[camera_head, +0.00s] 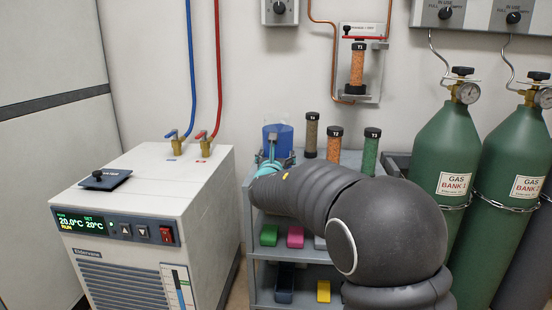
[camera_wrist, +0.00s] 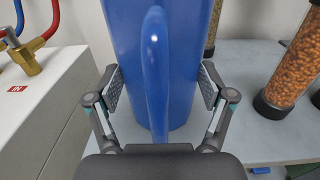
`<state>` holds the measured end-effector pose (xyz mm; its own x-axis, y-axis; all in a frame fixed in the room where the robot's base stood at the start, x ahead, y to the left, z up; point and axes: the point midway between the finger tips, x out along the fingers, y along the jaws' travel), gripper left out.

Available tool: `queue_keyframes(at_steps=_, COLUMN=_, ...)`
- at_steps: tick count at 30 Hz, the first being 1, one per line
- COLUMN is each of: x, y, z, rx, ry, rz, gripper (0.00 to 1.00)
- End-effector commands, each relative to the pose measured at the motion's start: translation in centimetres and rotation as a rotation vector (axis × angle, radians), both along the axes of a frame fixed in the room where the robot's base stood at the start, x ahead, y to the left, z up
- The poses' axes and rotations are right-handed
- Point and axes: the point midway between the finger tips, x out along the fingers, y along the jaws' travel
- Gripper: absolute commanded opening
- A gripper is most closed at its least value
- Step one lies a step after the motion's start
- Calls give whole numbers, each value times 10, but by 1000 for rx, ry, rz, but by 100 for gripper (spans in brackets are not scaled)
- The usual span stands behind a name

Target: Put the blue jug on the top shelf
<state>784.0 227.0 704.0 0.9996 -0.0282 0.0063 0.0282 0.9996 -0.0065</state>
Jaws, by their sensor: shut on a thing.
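The blue jug (camera_head: 278,138) is at the left end of the grey shelf unit's top shelf (camera_head: 350,158). In the wrist view the jug (camera_wrist: 180,60) is upright, with its handle facing my camera. My gripper (camera_wrist: 162,88) has its pads on either side of the jug, shut on it. In the head view my gripper (camera_head: 271,162) is partly hidden by my arm. The jug's base is over the top shelf (camera_wrist: 240,65); I cannot tell whether it touches.
Capped tubes stand right of the jug: brown (camera_head: 311,135), orange (camera_head: 334,144) and green (camera_head: 370,150). The white chiller (camera_head: 150,200) is on the left, with blue and red hoses. Green gas cylinders (camera_head: 447,150) stand on the right. Lower shelves hold small coloured items.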

Motion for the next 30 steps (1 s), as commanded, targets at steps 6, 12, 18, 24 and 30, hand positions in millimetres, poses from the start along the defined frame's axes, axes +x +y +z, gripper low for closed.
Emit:
queue_keyframes(at_steps=6, x=0, y=0, z=1, rx=0, ry=-1, rz=0, gripper=38)
queue_keyframes(at_steps=12, x=0, y=0, z=-2, rx=-1, ry=0, rz=0, gripper=93)
queue_keyframes(at_steps=18, x=0, y=0, z=-2, rx=-1, ry=0, rz=0, gripper=100)
queue_keyframes(at_steps=24, x=0, y=0, z=-1, rx=-1, ry=0, rz=0, gripper=100)
queue_keyframes(at_steps=30, x=-15, y=1, z=0, rx=-1, ry=1, rz=2, gripper=100)
